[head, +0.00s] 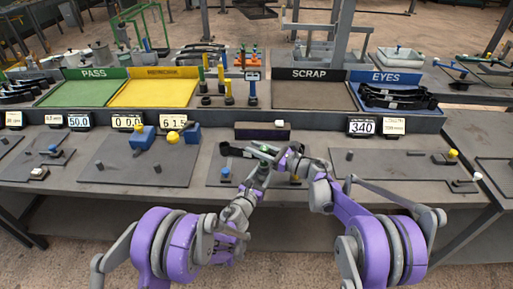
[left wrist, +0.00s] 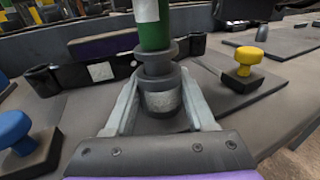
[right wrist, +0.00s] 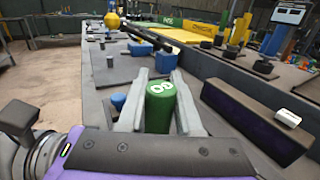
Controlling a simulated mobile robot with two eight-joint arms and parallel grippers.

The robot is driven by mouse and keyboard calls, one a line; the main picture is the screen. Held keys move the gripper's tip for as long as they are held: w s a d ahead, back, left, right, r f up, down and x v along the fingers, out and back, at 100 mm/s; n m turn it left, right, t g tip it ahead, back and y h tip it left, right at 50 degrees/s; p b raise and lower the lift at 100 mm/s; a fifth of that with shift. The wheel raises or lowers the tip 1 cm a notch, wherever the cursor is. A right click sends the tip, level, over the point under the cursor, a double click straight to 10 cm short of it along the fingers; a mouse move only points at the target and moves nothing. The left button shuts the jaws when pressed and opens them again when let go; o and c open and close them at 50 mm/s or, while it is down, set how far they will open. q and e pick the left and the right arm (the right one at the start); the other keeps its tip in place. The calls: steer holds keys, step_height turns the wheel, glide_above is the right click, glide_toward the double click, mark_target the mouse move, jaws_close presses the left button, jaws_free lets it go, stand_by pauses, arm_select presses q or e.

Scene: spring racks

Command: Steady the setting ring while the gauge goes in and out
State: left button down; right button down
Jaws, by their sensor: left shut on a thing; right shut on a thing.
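My left gripper (head: 262,168) is shut on the setting ring (left wrist: 163,101), a short grey cylinder between its fingers in the left wrist view. The gauge (left wrist: 152,32) stands upright directly over the ring, with a green handle, a white label and dark collars. Its lower end meets the ring's top; how deep it sits in the bore is hidden. My right gripper (right wrist: 160,88) is shut on the gauge's green handle, whose white-marked end (right wrist: 159,92) shows between the fingers. In the head view the arms cover most of both things.
A black spring with eyes (left wrist: 102,70) lies just behind the ring. A yellow knob (left wrist: 248,58) and a blue knob (left wrist: 15,130) stand on either side. A dark purple block (right wrist: 252,120) is close by. Coloured bins, including the SCRAP bin (head: 308,94), line the back.

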steer(key=shift+f, duration=0.75)
stand_by(0.6)
steer(key=shift+r, duration=0.15)
stand_by(0.4)
steer(key=shift+r, duration=2.95)
arm_select(q)
steer(key=shift+c, duration=0.8)
jaws_free()
steer(key=v, duration=1.2)
